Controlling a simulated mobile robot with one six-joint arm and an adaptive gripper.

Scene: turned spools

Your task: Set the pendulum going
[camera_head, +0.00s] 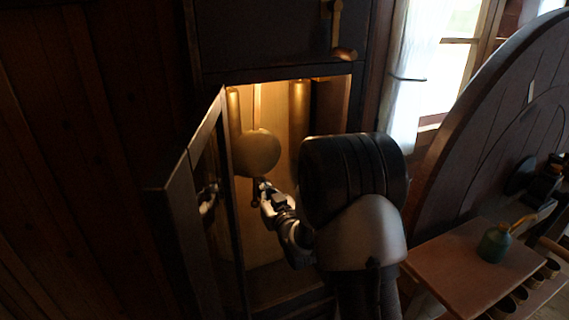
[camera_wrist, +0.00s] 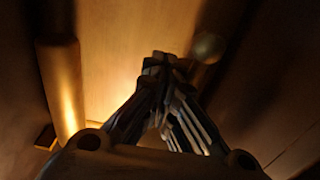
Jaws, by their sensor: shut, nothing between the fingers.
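The pendulum's round, dull brass bob (camera_head: 257,152) hangs inside the lit clock case (camera_head: 268,272). Two brass cylinders flank it, one left (camera_head: 234,112) and one right (camera_head: 300,110). My gripper (camera_head: 264,188) is inside the case opening, just below the bob in the head view. I cannot tell whether it touches the bob. In the wrist view my gripper (camera_wrist: 161,62) has its fingers together and empty. A small rounded thing (camera_wrist: 207,47) shows just right of the fingertips; I cannot tell if it is part of the pendulum.
The case door (camera_head: 190,215) stands open at the left, with a reflection in its pane. A brass cylinder (camera_wrist: 62,90) is at the left in the wrist view. A bench (camera_head: 465,265) with a green oil can (camera_head: 494,245) stands at the right, by a large round wooden disc (camera_head: 470,140).

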